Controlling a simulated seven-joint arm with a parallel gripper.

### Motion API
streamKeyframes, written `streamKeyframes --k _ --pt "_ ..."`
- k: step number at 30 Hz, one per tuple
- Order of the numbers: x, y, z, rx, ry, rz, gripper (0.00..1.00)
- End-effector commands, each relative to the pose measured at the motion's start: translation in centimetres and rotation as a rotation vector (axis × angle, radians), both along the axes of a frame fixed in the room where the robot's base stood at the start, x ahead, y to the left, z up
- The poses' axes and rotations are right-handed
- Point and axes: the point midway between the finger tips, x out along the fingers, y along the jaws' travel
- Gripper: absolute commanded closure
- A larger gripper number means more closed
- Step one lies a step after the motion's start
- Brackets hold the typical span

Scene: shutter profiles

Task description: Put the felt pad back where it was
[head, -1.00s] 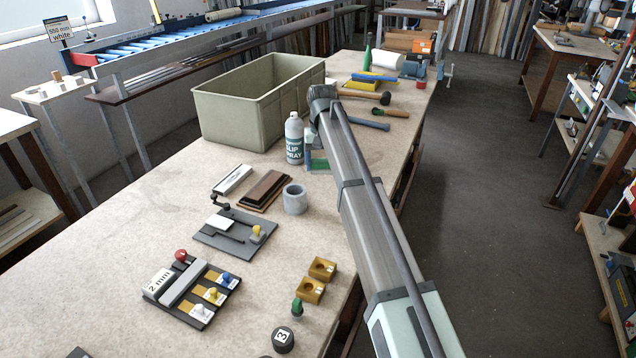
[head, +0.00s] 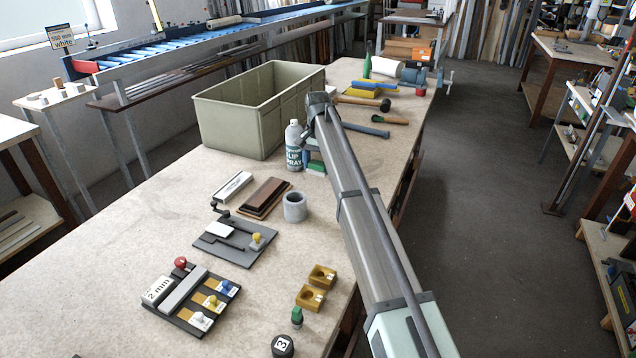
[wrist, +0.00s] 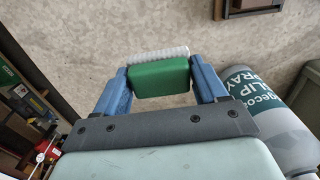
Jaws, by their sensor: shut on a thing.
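My gripper (wrist: 160,80) is shut on a green block with a white ribbed strip along its far side, which I take for the felt pad (wrist: 160,77). The block sits between the two blue fingers. In the head view my gripper (head: 315,158) is low over the bench, just right of the spray bottle (head: 294,150), with a bit of the green pad (head: 315,166) showing. In the wrist view the bottle (wrist: 262,105) stands close to the right finger. I cannot tell whether the pad touches the bench.
A large olive crate (head: 236,125) stands behind the bottle. Mallets (head: 363,101) lie beyond my gripper. Nearer are a grey cup (head: 295,207), a brown block (head: 265,196), a grey plate (head: 228,246), a knobbed board (head: 182,312) and yellow blocks (head: 310,297). Bare bench lies left.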

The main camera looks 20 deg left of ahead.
Motion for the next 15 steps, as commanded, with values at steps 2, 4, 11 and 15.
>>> streamKeyframes --k 2,4,11,15 --pt "-0.1 -0.1 -1.5 -0.001 0.002 0.001 0.53" --pt "-0.1 0.0 -2.3 -0.001 0.001 0.001 0.53" --pt "-0.1 0.0 -4.0 -0.001 0.001 0.002 0.53" --pt "0.0 0.0 -5.8 -0.001 0.001 0.002 0.53"
